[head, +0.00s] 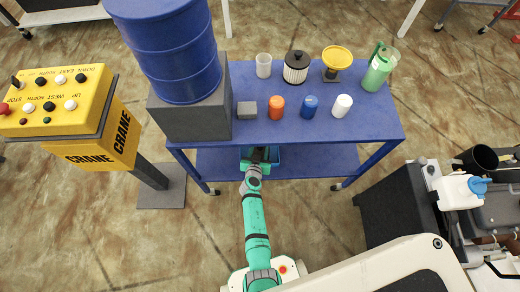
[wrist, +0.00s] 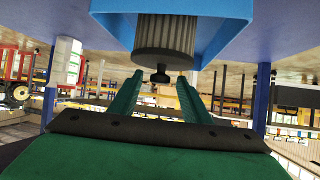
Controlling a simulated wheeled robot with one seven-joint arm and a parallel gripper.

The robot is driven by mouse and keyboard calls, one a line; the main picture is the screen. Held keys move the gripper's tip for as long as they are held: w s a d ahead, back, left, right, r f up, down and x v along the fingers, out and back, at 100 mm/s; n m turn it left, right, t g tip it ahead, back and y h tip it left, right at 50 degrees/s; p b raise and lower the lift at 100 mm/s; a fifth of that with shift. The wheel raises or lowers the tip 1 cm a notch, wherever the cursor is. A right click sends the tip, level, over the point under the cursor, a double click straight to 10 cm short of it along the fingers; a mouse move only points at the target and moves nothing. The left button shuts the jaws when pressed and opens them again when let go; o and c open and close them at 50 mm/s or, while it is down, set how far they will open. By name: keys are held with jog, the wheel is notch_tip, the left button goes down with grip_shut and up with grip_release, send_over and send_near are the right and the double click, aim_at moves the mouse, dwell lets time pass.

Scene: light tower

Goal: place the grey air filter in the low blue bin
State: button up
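The grey air filter (wrist: 166,37), a ribbed cylinder with a dark cap and small knob, is in the wrist view, which looks upside down. It stands inside the low blue bin (wrist: 108,12), its knob end sticking out past the rim. My gripper (wrist: 162,78) is open, its two green fingers apart on either side of the knob with visible gaps. In the head view my gripper (head: 258,163) is at the blue bin (head: 274,154) on the lower shelf, under the table's front edge. My arm hides most of the bin and filter there.
The blue table (head: 365,120) above holds a white pleated filter (head: 296,67) with a black top, a yellow-topped scale (head: 337,60), a green jug (head: 379,67) and several small bottles. A blue drum (head: 172,50) stands left. The lower shelf (head: 325,162) is clear right of the bin.

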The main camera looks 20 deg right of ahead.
jog(key=shift+a, duration=0.15)
jog(key=shift+r, duration=0.1)
jog(key=s+a+r+n+t+y, duration=0.1)
jog(key=s+a+r, duration=0.4)
jog(key=s, duration=0.4)
jog(key=s+a+r+n+y, duration=0.1)
jog(key=s+a+r+y, duration=0.1)
jog(key=s+a+r, duration=0.5)
jog(key=s+a+r+n+t+y, duration=0.1)
jog(key=s+a+r, duration=0.25)
jog(key=s, duration=0.75)
jog(key=s+r+n+t, duration=0.1)
jog(key=s+r, duration=0.4)
jog(key=r, duration=0.5)
jog(key=s+r+n+t+y, duration=0.1)
jog(key=s+r, duration=0.4)
jog(key=r, duration=0.6)
jog(key=shift+s+t+y, duration=0.25)
jog(key=shift+t+y, duration=0.05)
